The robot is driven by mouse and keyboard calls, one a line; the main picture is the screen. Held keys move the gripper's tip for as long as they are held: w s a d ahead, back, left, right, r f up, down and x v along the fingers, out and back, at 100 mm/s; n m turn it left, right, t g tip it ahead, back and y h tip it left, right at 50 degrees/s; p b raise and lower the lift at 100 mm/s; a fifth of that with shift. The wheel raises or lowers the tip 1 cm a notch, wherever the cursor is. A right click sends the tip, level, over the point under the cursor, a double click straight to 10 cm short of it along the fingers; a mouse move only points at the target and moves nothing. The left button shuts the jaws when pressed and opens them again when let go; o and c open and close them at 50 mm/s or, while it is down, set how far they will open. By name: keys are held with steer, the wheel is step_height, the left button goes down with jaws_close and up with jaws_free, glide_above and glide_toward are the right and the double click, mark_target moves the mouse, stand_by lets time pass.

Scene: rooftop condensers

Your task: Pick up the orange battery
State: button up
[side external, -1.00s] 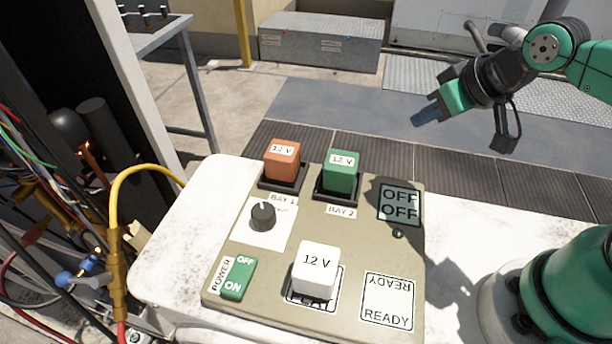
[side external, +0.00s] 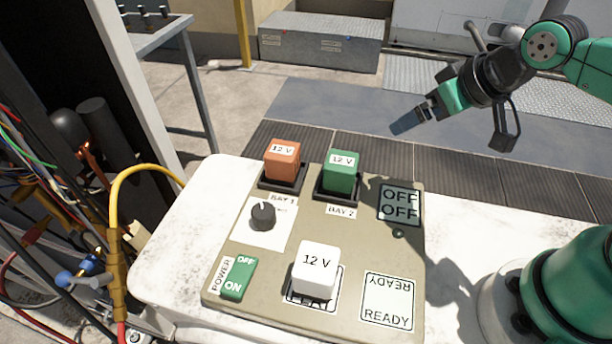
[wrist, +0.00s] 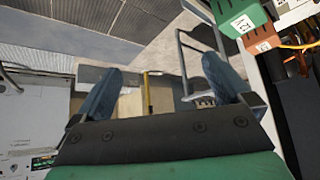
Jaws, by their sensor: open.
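The orange battery (side external: 282,159), labelled 12 V, stands upright in the black BAY 1 socket at the back left of the panel. It also shows in the wrist view at the upper right (wrist: 263,42). My gripper (side external: 408,124) is up in the air to the right of the battery and well apart from it. Its two blue fingers, seen in the wrist view (wrist: 166,88), are spread with nothing between them. The green battery (side external: 341,172) stands in BAY 2, right beside the orange one, and is partly in the wrist view (wrist: 240,16).
A white battery (side external: 316,270) stands at the panel's front. The panel (side external: 350,240) also bears a black knob (side external: 263,215), a green power switch (side external: 238,278) and READY and OFF plates. Cables and a yellow hose (side external: 122,195) are at the left. The air above the batteries is clear.

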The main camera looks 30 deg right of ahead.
mark_target(285, 151)
steer(key=w+a+f+n+g+y, duration=0.1)
steer(key=w+a+n, duration=0.2)
steer(key=a, duration=0.2)
steer(key=w+a+f+n+g+y, duration=0.1)
steer(key=w+a+n, duration=0.2)
steer(key=a, duration=0.2)
steer(key=w+a+f+n+g+y, duration=0.1)
steer(key=w+a+n, duration=0.1)
steer(key=a, duration=0.3)
steer(key=shift+w+n+g, duration=0.4)
steer(key=shift+w, duration=0.05)
steer(key=shift+x, duration=2.8)
jaws_close()
